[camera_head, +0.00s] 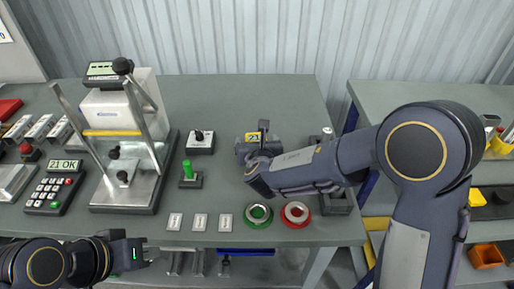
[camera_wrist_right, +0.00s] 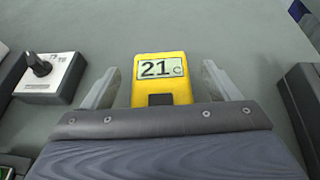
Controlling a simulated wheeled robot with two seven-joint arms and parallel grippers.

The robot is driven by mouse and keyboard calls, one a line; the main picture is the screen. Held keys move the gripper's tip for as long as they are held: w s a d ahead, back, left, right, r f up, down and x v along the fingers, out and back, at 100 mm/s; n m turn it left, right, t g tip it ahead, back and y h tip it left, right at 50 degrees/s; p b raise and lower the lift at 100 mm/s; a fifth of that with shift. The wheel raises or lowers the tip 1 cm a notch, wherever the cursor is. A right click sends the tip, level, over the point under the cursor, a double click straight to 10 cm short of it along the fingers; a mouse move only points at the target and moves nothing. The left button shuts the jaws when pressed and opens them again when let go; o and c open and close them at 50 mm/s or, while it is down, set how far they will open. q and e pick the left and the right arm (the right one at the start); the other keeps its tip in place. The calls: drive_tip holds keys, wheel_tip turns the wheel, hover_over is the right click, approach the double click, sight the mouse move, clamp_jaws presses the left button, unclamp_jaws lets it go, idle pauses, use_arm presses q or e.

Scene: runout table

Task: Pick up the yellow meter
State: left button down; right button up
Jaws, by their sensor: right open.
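The yellow meter (camera_wrist_right: 162,88) has a display reading 21 C and sits between the two open fingers of my right gripper (camera_wrist_right: 160,88) in the right wrist view, with a gap on each side. In the head view the yellow meter (camera_head: 252,136) shows only in part, behind my right gripper (camera_head: 257,148), which hides the rest. My left gripper (camera_head: 140,252) is at the lower left of the head view, in front of the table edge and away from the meter. I cannot tell whether its jaws are open.
A black-knobbed switch box (camera_head: 201,142) stands left of the meter; it also shows in the right wrist view (camera_wrist_right: 48,75). The table's back (camera_head: 240,97) is clear.

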drive_tip(key=shift+w, duration=0.2)
drive_tip(key=c, duration=1.3)
drive_tip(key=shift+r, duration=0.5)
wheel_tip(320, 180, up, 2)
drive_tip(key=shift+r+p, duration=0.25)
drive_tip(key=shift+p, duration=0.05)
drive_tip(key=s+r, duration=0.4)
drive_tip(key=r, duration=0.1)
drive_tip(key=shift+s+a+r+p, duration=0.1)
drive_tip(key=shift+s+r+p, duration=0.2)
drive_tip(key=shift+s+p, duration=0.1)
drive_tip(key=v, duration=1)
drive_tip(key=shift+a, duration=0.3)
